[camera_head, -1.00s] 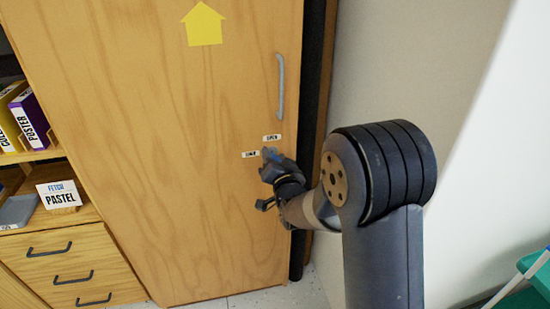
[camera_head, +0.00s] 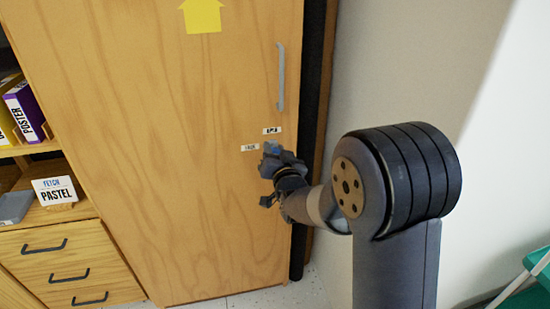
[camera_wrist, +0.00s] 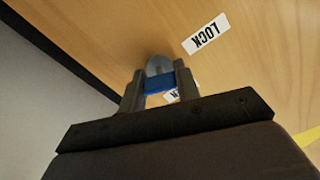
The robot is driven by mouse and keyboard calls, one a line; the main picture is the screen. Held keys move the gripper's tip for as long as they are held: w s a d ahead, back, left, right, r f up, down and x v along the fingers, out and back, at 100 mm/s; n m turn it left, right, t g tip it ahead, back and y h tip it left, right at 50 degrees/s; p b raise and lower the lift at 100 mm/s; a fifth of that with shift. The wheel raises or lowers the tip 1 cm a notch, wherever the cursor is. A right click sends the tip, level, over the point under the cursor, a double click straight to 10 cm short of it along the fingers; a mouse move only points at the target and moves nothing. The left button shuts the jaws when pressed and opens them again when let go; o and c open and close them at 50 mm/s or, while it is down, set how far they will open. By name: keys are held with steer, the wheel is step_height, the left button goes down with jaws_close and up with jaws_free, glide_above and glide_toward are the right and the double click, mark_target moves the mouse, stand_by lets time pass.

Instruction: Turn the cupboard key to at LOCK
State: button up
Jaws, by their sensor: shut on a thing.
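The cupboard (camera_head: 200,180) has a tall wooden door, shut, with a grey upright handle (camera_head: 281,78). Two small white labels are on the door below the handle. The left one shows as LOCK in the wrist view (camera_wrist: 205,34); the upper one (camera_head: 272,131) is too blurred to read here. My gripper (camera_head: 270,158) is at the door just below the labels. In the wrist view its fingers are shut on the blue key (camera_wrist: 159,83), in front of a grey rounded lock (camera_wrist: 158,65). The key's exact angle is hard to tell. Another label (camera_wrist: 172,97) is partly hidden by my gripper.
A yellow arrow (camera_head: 202,16) is on the door. Shelves with a PASTEL sign (camera_head: 57,191) and drawers (camera_head: 70,265) stand at left. A pale wall (camera_head: 400,60) is close at right, with green furniture (camera_head: 537,265) at the lower right edge.

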steer(key=shift+f+n+b, duration=0.1)
steer(key=shift+n+b, duration=1.9)
steer(key=shift+n, duration=0.2)
steer(key=o, duration=1)
steer(key=shift+s, duration=0.1)
steer(key=v, duration=1)
steer(key=shift+s, duration=0.3)
